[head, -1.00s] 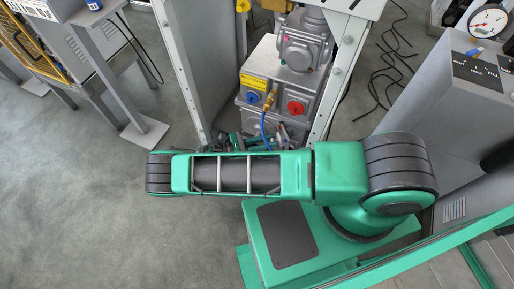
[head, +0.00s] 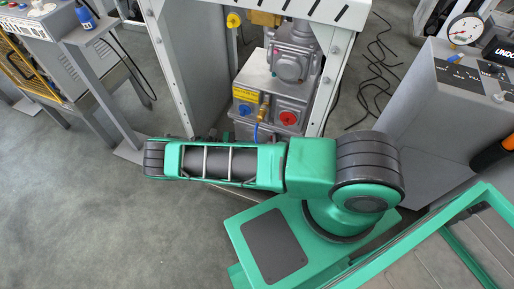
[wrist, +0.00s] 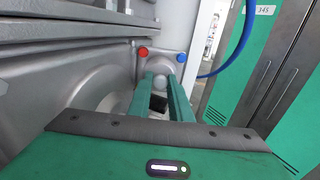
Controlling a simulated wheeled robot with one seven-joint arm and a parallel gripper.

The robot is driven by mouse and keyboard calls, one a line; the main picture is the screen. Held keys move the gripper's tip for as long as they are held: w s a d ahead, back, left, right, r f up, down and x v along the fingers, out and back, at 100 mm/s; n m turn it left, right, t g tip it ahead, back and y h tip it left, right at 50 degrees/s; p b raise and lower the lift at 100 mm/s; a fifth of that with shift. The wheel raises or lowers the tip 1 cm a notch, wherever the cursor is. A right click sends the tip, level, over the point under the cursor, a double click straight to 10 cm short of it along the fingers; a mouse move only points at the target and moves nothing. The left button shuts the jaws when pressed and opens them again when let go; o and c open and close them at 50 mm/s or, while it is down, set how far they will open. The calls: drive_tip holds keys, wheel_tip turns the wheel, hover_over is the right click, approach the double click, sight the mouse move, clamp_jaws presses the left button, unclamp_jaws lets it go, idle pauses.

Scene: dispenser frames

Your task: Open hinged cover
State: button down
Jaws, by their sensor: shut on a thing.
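In the wrist view my gripper (wrist: 160,79) has its two green fingers close together around a small grey round knob (wrist: 160,83), with a dark part lower between them. A grey metal housing (wrist: 85,88) with a large round bulge lies just left of the fingers. I cannot tell for sure which part is the hinged cover. In the head view a grey metal unit (head: 257,82) with a yellow label, a red round cap (head: 288,118) and a blue cap (head: 245,109) stands beyond my arm. My arm hides the gripper and the unit's lower part there.
A white frame (head: 325,70) stands around the unit, its legs close on both sides. A grey console (head: 440,105) with a gauge (head: 465,29) is at right. Black cable (head: 372,80) lies on the floor. A green cabinet (wrist: 285,75) and blue hose (wrist: 240,45) show at right.

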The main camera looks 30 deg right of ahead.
drive_tip(key=shift+w+d, duration=0.1)
drive_tip(key=shift+d, duration=0.1)
drive_tip(key=c, duration=1.7)
unclamp_jaws()
drive_tip(key=shift+o, duration=0.3)
drive_tip(key=shift+a, duration=0.1)
drive_tip(key=v, duration=1.1)
drive_tip(key=shift+c, duration=0.2)
